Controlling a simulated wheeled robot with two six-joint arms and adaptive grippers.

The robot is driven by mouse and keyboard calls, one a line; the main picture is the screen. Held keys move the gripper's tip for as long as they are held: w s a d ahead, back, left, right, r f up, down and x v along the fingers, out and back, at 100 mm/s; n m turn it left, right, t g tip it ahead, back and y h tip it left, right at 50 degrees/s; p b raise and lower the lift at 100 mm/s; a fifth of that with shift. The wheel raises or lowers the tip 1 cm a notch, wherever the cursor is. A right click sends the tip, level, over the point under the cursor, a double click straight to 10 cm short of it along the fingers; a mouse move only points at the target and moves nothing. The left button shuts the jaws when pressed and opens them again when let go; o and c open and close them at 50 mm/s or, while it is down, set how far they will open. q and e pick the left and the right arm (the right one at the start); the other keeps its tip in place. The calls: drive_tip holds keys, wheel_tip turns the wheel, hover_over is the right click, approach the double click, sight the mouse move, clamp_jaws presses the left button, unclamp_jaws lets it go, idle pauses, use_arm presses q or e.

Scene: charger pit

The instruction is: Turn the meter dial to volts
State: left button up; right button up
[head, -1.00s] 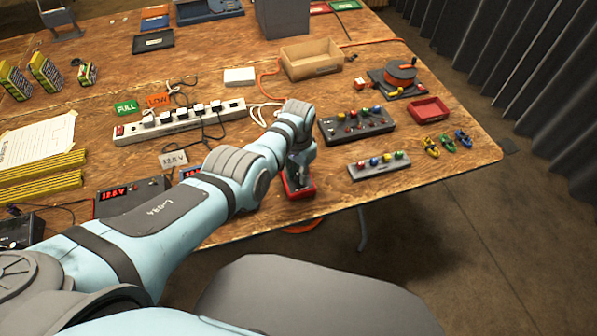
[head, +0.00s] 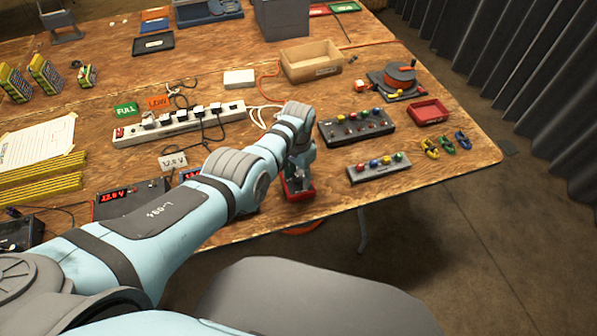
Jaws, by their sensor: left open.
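My left arm reaches across the table from the lower left. My left gripper (head: 298,181) points down over a small red-cased device (head: 304,194) near the table's front edge, which appears to be the meter. The gripper is open. The gripper and wrist cover most of the device, so its dial and setting cannot be seen. I cannot tell whether the fingers touch the dial. My right gripper is not in view.
Right of the gripper are a black panel with coloured knobs (head: 356,127) and a smaller grey block with coloured knobs (head: 379,168). A white power strip (head: 180,124) lies behind my arm. A cardboard box (head: 311,61) and a red tray (head: 428,112) stand farther back.

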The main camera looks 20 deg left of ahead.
sight(298, 178)
use_arm(q)
wheel_tip(298, 178, up, 12)
idle(0.3)
idle(0.3)
